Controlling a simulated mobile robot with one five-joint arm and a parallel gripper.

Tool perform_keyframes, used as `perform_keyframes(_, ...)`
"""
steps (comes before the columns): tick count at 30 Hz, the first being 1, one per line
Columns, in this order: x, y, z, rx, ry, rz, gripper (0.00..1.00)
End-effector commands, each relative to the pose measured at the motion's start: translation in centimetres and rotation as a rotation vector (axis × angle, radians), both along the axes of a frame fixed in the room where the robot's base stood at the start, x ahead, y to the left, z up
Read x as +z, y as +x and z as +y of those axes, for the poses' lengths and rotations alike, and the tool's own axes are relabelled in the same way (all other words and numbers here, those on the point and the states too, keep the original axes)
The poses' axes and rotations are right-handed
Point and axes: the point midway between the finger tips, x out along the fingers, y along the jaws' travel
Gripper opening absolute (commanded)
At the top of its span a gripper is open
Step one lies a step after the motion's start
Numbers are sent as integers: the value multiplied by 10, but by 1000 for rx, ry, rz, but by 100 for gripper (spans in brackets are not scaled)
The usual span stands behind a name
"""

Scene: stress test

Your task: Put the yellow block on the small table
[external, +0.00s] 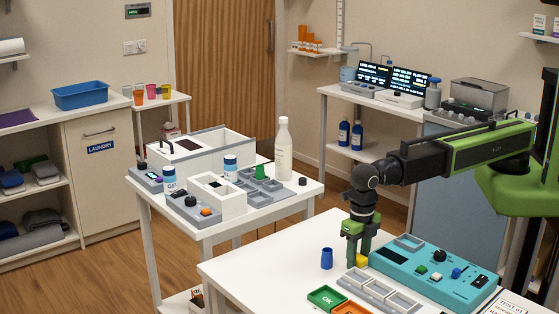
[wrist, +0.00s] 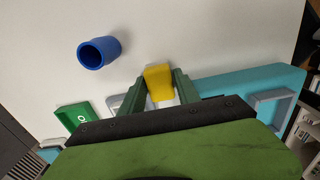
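The yellow block (external: 361,261) is low at the white table in front of me, by the left end of the teal panel. It also shows in the wrist view (wrist: 157,80), between my gripper's green fingers. My gripper (external: 360,258) points down around the block. The fingers lie close along both sides of it, but I cannot tell whether they press on it. Two tables could be the small one: a narrow white table with cups (external: 177,98) at the back left, and a white table with trays and bottles (external: 205,232) at the middle left.
A blue cup (external: 327,258) stands just left of my gripper. The teal panel (external: 435,275) is on the right, with grey trays (external: 378,292) and a green OK tray (external: 326,297) in front. A tall white bottle (external: 284,150) stands on the middle table. Bare white tabletop lies left of the cup.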

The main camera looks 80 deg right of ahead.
Motion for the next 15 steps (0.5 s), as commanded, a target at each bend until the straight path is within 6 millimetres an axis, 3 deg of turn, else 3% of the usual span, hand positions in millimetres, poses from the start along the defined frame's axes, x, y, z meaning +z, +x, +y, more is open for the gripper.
perform_keyframes(1,0,0,0,0,0,0,31)
perform_keyframes(8,0,0,0,0,0,0,1)
perform_keyframes(15,0,0,0,0,0,0,0)
